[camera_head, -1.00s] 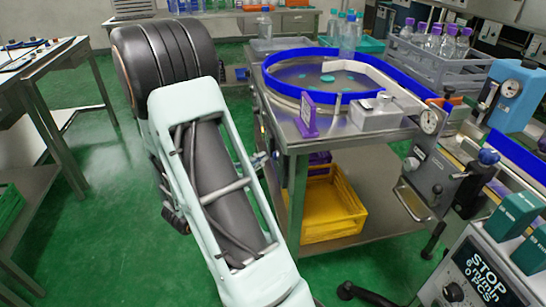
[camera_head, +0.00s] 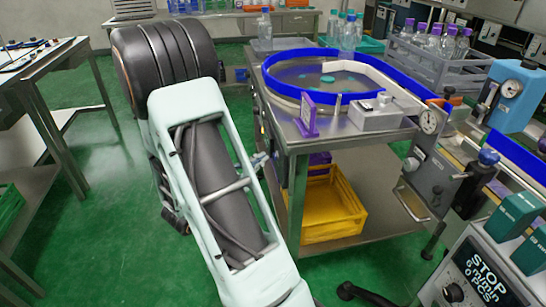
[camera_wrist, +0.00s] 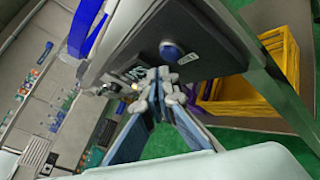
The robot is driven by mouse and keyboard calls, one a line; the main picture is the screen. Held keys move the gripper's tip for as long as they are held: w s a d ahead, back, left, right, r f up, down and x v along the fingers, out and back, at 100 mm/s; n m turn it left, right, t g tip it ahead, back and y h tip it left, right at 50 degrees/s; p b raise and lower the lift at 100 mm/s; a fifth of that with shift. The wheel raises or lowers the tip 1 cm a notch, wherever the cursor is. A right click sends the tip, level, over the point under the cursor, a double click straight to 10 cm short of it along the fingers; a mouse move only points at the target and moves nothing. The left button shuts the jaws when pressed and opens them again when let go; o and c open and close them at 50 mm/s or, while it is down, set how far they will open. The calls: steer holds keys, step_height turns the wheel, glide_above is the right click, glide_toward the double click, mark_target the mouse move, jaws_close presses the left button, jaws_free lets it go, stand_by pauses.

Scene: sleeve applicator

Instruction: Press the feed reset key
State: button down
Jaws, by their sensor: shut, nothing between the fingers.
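In the wrist view my gripper (camera_wrist: 158,88) is shut and empty, its pale fingers close together in front of a dark panel (camera_wrist: 218,38). A round blue button (camera_wrist: 172,50) sits on this panel just above the fingertips, beside a small pale label (camera_wrist: 187,58) too small to read. The fingers appear close to the panel; I cannot tell whether they touch it. A smaller fitting with a yellow spot (camera_wrist: 134,87) lies left of the fingers, partly hidden by them. I cannot read which control is the feed reset key. In the head view my arm hides most of the gripper.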

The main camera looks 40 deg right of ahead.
steer(key=shift+s+d, duration=0.25)
steer(key=shift+d, duration=0.1)
steer(key=shift+s+d+b, duration=0.2)
steer(key=shift+d+b, duration=0.2)
stand_by(0.8)
stand_by(0.4)
steer(key=shift+w+a, duration=0.4)
steer(key=shift+a, duration=0.35)
steer(key=w+a, duration=0.1)
steer(key=a, duration=0.2)
steer(key=w+a, duration=0.1)
steer(key=shift+w+a, duration=0.15)
steer(key=shift+w, duration=0.2)
stand_by(0.6)
